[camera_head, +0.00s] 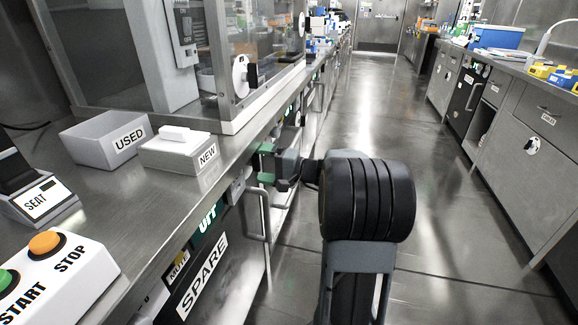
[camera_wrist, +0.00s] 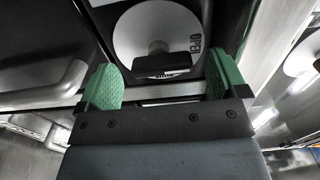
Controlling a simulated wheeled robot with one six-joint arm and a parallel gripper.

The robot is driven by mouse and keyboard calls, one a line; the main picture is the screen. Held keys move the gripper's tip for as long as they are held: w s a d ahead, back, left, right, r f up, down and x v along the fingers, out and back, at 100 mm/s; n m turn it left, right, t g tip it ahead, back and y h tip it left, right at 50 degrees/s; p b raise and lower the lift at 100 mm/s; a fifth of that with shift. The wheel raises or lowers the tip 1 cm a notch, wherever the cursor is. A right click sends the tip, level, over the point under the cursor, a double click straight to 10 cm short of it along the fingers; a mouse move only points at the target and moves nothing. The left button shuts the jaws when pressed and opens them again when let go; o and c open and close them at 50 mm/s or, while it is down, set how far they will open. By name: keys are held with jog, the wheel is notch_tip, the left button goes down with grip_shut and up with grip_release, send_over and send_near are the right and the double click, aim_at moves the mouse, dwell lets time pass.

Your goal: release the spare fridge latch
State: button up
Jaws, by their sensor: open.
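The fridge marked SPARE (camera_head: 203,277) is under the left bench in the head view. In the wrist view a white round latch dial (camera_wrist: 128,42) marked OPEN, with a dark bar handle (camera_wrist: 162,65), faces me. My gripper (camera_wrist: 163,82) is open, its green fingers to the left and right of the bar in the picture. The bar lies between them there, with gaps on both sides and no contact visible. In the head view my gripper (camera_head: 268,165) is at the bench front, just below its edge. I cannot make out the latch there; my gripper may hide it.
A bar door handle (camera_head: 266,217) sticks out below my gripper. The bench (camera_head: 130,220) carries a USED bin (camera_head: 87,151), a NEW box (camera_head: 170,158) and a START/STOP panel (camera_head: 62,285). A glass enclosure (camera_head: 110,55) stands behind. The aisle floor (camera_head: 400,110) is clear.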

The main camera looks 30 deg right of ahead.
jog(key=p+v, duration=0.3)
jog(key=v, duration=0.8)
jog(key=shift+s+d, duration=0.2)
jog(key=shift+s, duration=0.05)
